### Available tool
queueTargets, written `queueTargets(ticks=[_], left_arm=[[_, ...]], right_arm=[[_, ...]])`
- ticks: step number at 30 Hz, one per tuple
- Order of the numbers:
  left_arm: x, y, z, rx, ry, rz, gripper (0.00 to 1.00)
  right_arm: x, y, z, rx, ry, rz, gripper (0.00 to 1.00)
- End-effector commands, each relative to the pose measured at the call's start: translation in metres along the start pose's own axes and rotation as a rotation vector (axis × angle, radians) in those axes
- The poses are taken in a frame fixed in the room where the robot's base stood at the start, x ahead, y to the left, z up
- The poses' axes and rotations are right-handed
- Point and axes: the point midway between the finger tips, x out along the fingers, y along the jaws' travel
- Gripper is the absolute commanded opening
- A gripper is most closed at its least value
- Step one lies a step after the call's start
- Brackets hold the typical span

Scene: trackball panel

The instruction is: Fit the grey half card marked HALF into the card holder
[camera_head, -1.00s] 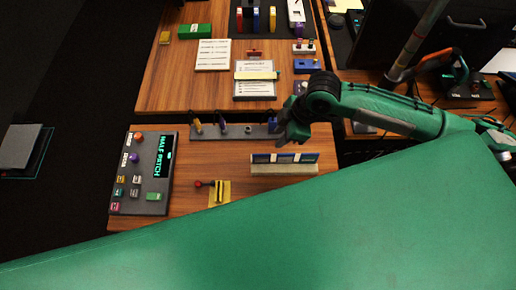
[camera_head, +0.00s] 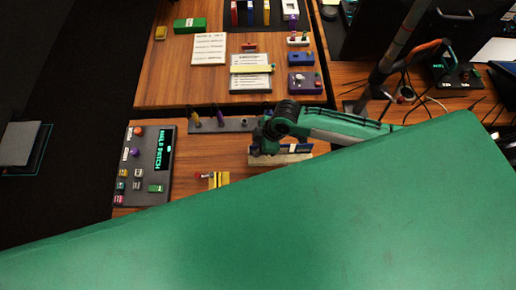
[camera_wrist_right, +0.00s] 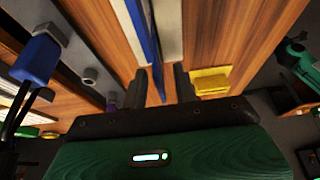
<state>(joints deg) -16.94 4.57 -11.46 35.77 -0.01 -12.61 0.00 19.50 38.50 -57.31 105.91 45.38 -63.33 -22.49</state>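My right gripper (camera_head: 258,150) is over the left end of a pale rack (camera_head: 284,160) that holds blue-and-white cards (camera_head: 300,149). In the right wrist view its two fingers (camera_wrist_right: 162,86) are apart, with a thin blue card edge (camera_wrist_right: 151,50) between them; no grip on it shows. A yellow slotted stand (camera_head: 219,180) is left of the rack, and a yellow block shows beside the fingers in the wrist view (camera_wrist_right: 210,81). I cannot make out a grey card marked HALF, nor tell which piece is the card holder. My left gripper is out of view.
A dark console (camera_head: 145,165) with a HALF PATCH display and coloured buttons stands at the left. A grey strip with pegs (camera_head: 225,124) lies behind the rack. Papers (camera_head: 209,49) lie on the far desk. My own green body hides the near table.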

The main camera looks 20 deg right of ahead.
Motion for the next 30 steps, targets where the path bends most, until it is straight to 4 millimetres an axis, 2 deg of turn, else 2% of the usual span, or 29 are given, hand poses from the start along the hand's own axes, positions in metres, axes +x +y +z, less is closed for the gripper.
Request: queueTargets(ticks=[8,12,23,30], left_arm=[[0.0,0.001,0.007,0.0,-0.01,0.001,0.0],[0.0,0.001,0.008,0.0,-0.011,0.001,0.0],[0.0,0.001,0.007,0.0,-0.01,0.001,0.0],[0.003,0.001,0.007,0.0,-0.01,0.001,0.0]], right_arm=[[0.003,0.0,0.0,0.0,0.0,0.001,0.27],[0.003,0.0,0.0,0.0,0.0,0.001,0.0],[0.002,0.0,0.0,0.0,0.0,0.001,0.0],[-0.012,0.001,-0.006,-0.001,0.003,0.002,0.0]])
